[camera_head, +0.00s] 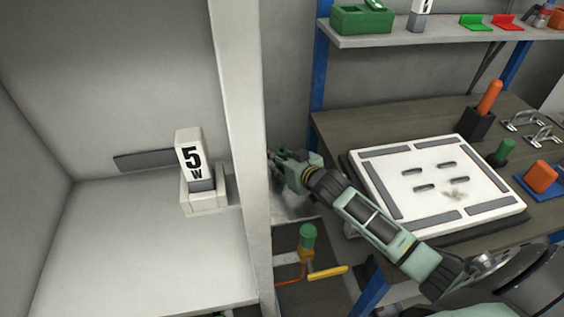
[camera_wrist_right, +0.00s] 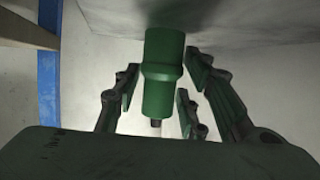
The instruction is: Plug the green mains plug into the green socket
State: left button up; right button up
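The green plug (camera_wrist_right: 163,75) is a stepped green cylinder in the right wrist view. Its upper end meets or is very near a pale grey surface, and a thin grey stub shows at its lower end. My right gripper (camera_wrist_right: 165,88) has its fingers on both sides of the plug, with narrow gaps visible, so it looks open around it. In the head view my right gripper (camera_head: 275,160) is beside a pale upright post that partly hides it; the plug is not clear there. I cannot make out the green socket for certain. My left gripper is not in view.
A pale post (camera_head: 242,140) stands left of my right gripper. A white slotted board (camera_head: 385,180) lies on the brown bench. A green cylinder (camera_head: 308,238) with a yellow part is below. A shelf (camera_head: 400,38) is above.

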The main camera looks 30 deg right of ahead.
aim_at(284, 151)
jog(key=c, duration=0.8)
jog(key=shift+r, duration=0.15)
jog(key=shift+r, duration=0.3)
jog(key=r, duration=0.3)
jog(key=shift+s+d+r, duration=0.2)
jog(key=shift+r, duration=0.1)
jog(key=s+d+r, duration=0.1)
jog(key=s+r, duration=0.1)
jog(key=s, duration=0.1)
jog(key=s+d+r, duration=0.2)
jog(key=s, duration=0.1)
jog(key=s+d+r, duration=0.2)
jog(key=s, duration=0.1)
jog(key=shift+s+d+r, duration=0.15)
jog(key=shift+s+r, duration=0.15)
jog(key=shift+s, duration=0.1)
